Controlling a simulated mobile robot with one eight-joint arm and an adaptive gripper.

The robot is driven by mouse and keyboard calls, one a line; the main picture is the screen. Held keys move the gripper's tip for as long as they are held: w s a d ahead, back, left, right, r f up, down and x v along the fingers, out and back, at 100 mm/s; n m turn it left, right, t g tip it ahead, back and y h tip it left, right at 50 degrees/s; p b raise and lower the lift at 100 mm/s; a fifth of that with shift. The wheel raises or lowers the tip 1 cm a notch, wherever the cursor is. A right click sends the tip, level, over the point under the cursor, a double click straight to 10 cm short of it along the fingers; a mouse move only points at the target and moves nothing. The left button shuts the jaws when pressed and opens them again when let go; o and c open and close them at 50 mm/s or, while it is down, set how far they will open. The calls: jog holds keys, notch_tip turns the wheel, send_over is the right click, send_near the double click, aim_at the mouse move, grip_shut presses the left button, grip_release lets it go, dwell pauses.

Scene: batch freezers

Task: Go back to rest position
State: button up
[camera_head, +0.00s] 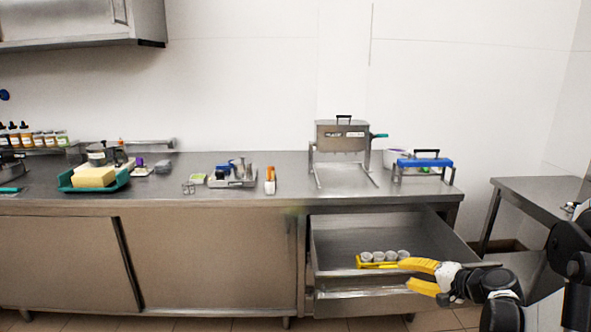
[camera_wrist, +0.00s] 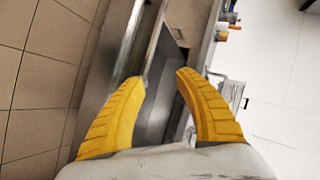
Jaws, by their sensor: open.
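My gripper (camera_head: 410,276) has yellow fingers and is open, at the right front of the open drawer in the head view. Nothing shows between the fingers. In the wrist view my gripper (camera_wrist: 162,76) is also open, with the drawer interior (camera_wrist: 158,108) and the steel counter behind the fingertips. My arm reaches in from the right edge of the head view.
The drawer (camera_head: 345,243) stands pulled out, with several grey cylinders (camera_head: 384,256) and a yellow item (camera_head: 362,263) inside. On the counter (camera_head: 300,183) stand a steel machine (camera_head: 342,137), a blue-topped rack (camera_head: 425,162) and a teal tray (camera_head: 66,184). A side table (camera_head: 540,188) is at right.

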jog(key=s+a+r+n+g+h, duration=0.2)
jog(key=s+a+r+n+g, duration=0.15)
jog(key=s+a+r, duration=0.7)
jog(key=s+a+f+n+h, duration=0.1)
jog(key=s+n+h, duration=0.1)
jog(key=s, duration=0.8)
jog(key=s+a+n+h, duration=0.1)
jog(key=s+n+h, duration=0.1)
jog(key=s, duration=0.9)
jog(key=shift+s+a+f+n, duration=0.25)
jog(key=shift+a+f+n, duration=0.15)
jog(key=shift+n, duration=0.25)
